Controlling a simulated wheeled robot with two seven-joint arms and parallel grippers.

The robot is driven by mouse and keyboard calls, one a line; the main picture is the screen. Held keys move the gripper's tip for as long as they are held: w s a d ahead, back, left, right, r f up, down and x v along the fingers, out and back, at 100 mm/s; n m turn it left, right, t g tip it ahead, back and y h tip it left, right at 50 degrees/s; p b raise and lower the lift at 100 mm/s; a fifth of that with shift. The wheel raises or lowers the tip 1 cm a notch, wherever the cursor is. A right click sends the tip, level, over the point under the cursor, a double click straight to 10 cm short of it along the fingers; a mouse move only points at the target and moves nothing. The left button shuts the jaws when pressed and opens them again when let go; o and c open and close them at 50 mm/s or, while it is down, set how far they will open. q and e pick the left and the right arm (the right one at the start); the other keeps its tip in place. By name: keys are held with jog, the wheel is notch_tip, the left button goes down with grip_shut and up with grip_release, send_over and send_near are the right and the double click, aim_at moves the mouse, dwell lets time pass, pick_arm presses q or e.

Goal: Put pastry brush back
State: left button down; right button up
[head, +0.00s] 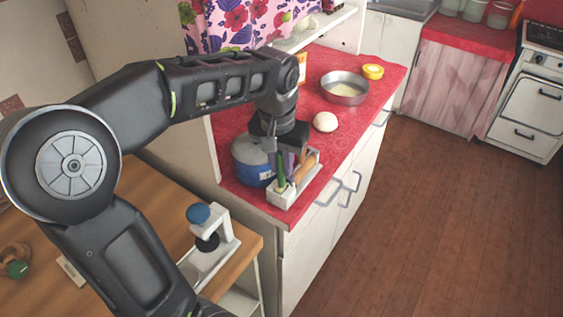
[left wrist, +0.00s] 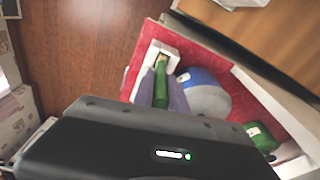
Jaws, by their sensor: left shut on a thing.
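My left gripper (head: 288,163) points down over a white holder (head: 288,197) at the near corner of the red counter. It is shut on a green-handled tool, which I take to be the pastry brush (head: 281,172). The green handle (left wrist: 160,86) shows between the fingers in the left wrist view, with the white holder (left wrist: 152,53) just beyond. The brush is upright at the holder; I cannot tell whether its lower end is inside. A wooden-handled tool (head: 307,164) stands tilted at the holder. My right gripper is in neither view.
A blue and grey rounded container (head: 249,160) stands close beside the holder, left of my gripper. A pale ball (head: 325,122), a metal pan (head: 345,91) and a yellow item (head: 373,72) sit farther back. The wooden table (head: 150,200) is at left; open floor lies right.

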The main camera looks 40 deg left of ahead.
aim_at(280, 152)
pick_arm(q)
jog(key=shift+f+b, duration=0.5)
jog(key=shift+f, duration=0.15)
jog(key=c, duration=1.3)
grip_release()
jog(key=shift+r, duration=0.1)
jog(key=shift+c, duration=0.2)
jog(key=shift+r+p, duration=0.7)
jog(key=shift+r, duration=0.15)
jog(key=r, duration=0.2)
jog(key=r+b, duration=0.1)
jog(key=r, duration=0.3)
jog(key=shift+s+d+r, duration=0.15)
jog(key=shift+s+r, duration=0.1)
jog(key=shift+s, duration=0.15)
jog(key=r+p, duration=0.2)
jog(key=r, duration=0.1)
jog(key=r+p, duration=0.1)
jog(key=r, duration=0.1)
jog(key=shift+s, duration=0.35)
